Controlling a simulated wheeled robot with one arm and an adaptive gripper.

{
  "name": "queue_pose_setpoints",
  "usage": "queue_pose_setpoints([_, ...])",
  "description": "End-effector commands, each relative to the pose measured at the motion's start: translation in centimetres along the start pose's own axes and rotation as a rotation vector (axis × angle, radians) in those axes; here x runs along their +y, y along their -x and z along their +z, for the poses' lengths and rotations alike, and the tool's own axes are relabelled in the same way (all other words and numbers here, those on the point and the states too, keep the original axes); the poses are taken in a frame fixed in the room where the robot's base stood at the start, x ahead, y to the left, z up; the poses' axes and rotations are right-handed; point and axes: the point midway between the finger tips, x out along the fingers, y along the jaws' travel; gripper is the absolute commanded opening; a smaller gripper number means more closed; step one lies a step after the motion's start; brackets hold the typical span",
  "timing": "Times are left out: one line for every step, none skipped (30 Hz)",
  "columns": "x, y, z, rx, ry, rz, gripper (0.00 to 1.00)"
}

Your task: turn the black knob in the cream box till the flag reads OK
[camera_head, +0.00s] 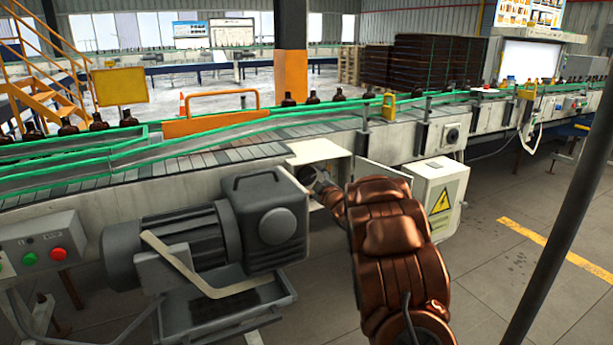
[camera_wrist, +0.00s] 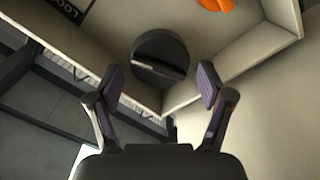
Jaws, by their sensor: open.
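The cream box (camera_head: 362,172) stands open on the side of the conveyor, with its door swung to the right. My gripper (camera_head: 322,182) reaches into its opening from the front. In the wrist view, the round black knob (camera_wrist: 160,58) with a raised bar across it sits on the inside of the box, just ahead of my fingertips. My gripper (camera_wrist: 159,82) is open, with one finger on each side of the knob and a gap to it. I cannot make out a flag reading OK. A dark plate with partly cut-off white letters (camera_wrist: 68,10) shows at the upper left.
An orange part (camera_wrist: 216,4) lies at the top edge of the wrist view, right of the knob. A grey motor (camera_head: 215,235) stands close left of the box. A white cabinet with a yellow warning sign (camera_head: 440,200) is to the right. A dark pole (camera_head: 560,210) crosses the right foreground.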

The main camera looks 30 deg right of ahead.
Motion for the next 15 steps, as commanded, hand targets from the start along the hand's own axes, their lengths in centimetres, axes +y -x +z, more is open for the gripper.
queue_pose_setpoints([0.0,-0.7,-0.1,0.002,0.0,0.0,0.79])
queue_pose_setpoints([0.0,-1.0,-0.1,0.002,0.0,0.0,0.79])
queue_pose_setpoints([0.0,-1.5,0.0,0.002,-0.001,0.0,0.79])
queue_pose_setpoints([-0.1,-1.8,0.0,0.002,-0.002,0.0,0.79])
queue_pose_setpoints([-0.1,-2.1,0.1,0.001,-0.003,0.0,0.79])
queue_pose_setpoints([0.0,-2.5,0.0,0.002,-0.002,0.0,0.79])
queue_pose_setpoints([0.1,-2.8,0.0,0.002,-0.001,0.001,0.79])
queue_pose_setpoints([0.1,-3.1,0.0,0.002,-0.001,0.002,0.79])
queue_pose_setpoints([0.2,-3.4,0.0,0.001,0.0,0.002,0.79])
queue_pose_setpoints([0.2,-3.6,0.0,0.0,0.0,0.002,0.79])
queue_pose_setpoints([0.1,-3.7,0.1,-0.001,0.0,0.002,0.79])
queue_pose_setpoints([0.1,-3.9,0.1,-0.002,-0.001,0.001,0.79])
queue_pose_setpoints([0.1,-4.0,0.1,-0.002,-0.001,0.001,0.79])
queue_pose_setpoints([0.1,-4.1,0.2,-0.002,-0.001,0.001,0.79])
queue_pose_setpoints([0.1,-4.1,0.2,-0.003,-0.001,0.001,0.79])
